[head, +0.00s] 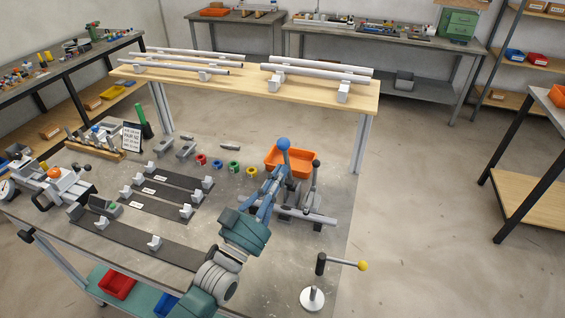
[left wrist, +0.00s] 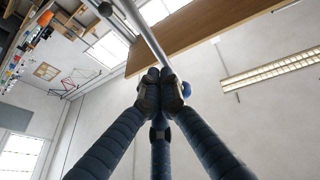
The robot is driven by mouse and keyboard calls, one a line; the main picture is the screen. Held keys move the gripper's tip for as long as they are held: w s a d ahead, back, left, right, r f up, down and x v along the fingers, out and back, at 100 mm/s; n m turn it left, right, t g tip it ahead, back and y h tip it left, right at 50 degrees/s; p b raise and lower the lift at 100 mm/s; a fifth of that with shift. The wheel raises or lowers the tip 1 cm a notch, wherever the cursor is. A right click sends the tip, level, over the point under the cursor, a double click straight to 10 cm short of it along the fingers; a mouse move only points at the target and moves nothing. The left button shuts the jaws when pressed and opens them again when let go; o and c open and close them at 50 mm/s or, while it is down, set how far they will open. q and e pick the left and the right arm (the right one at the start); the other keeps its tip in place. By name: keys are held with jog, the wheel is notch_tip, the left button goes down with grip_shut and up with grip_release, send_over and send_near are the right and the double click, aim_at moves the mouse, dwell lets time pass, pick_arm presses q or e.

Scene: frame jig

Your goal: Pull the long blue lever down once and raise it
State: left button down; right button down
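The long blue lever shows its round blue knob (head: 283,144) above a jig (head: 305,215) on the workbench, with the lever standing about upright. My left gripper (head: 279,176) reaches up to it from the front, its blue fingers just below the knob. In the left wrist view the fingertips (left wrist: 160,90) come together at the lever's grey shaft (left wrist: 149,33), which runs off to the top. The blue knob (left wrist: 186,89) peeks out beside the fingertips, mostly hidden. The gripper looks shut on the lever. My right gripper is not in view.
A shorter dark-handled lever (head: 315,172) stands right of the blue one. An orange bin (head: 291,160) is behind. A yellow-knobbed crank (head: 362,266) stands at the bench's front right. A raised wooden shelf (head: 236,83) with tubes lies beyond. Dark strips with grey blocks lie left.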

aim_at(287, 157)
pick_arm(q)
jog(key=shift+x, duration=0.85)
jog(key=shift+w+d+r, duration=0.2)
jog(key=shift+w+r, duration=0.25)
jog(key=shift+w, duration=0.3)
